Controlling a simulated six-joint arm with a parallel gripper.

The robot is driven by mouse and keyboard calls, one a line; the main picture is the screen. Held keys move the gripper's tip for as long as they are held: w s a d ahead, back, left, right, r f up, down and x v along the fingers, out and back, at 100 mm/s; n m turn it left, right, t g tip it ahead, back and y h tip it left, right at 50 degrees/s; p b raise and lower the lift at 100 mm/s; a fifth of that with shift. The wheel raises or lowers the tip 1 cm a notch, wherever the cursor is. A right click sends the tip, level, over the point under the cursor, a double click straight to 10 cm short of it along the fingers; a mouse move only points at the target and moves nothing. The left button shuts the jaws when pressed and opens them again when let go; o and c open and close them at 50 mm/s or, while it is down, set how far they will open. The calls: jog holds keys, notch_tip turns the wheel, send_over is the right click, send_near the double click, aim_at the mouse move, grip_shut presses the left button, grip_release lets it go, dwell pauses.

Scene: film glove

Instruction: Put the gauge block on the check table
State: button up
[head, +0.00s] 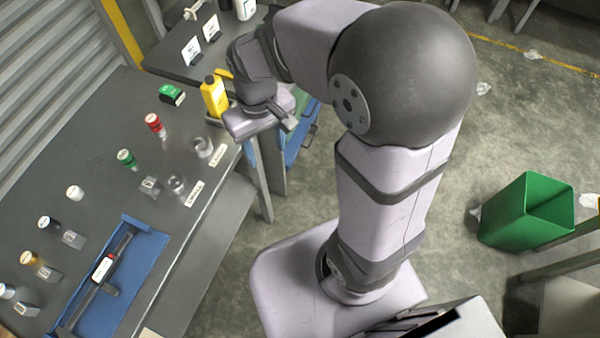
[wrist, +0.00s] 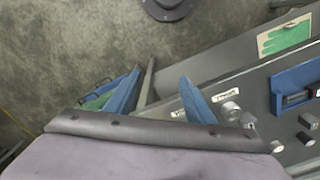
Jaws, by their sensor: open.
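My gripper (wrist: 160,95) is open and empty, its two blue fingers apart over the bench edge and floor in the wrist view. In the head view my gripper (head: 270,118) is at the bench's right edge, beside the yellow bottle, its fingertips partly hidden. Several small grey metal blocks, one of them (head: 150,185) near the green-capped jar, lie on the bench; I cannot tell which is the gauge block. A dark table (head: 165,55) with white cards stands behind; I cannot tell whether it is the check table.
The grey bench (head: 100,165) holds several capped jars, clear cups (head: 178,184), a yellow bottle (head: 214,97) and a blue tray (head: 150,245) with a caliper-like tool (head: 103,268). A green bin (head: 520,220) stands on the floor at right. The floor between is mostly clear.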

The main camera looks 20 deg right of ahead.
jog(key=s+d+f+m, duration=0.2)
jog(key=s+d, duration=0.3)
jog(key=s, duration=0.3)
jog(key=shift+d+f, duration=0.3)
jog(key=shift+f, duration=0.25)
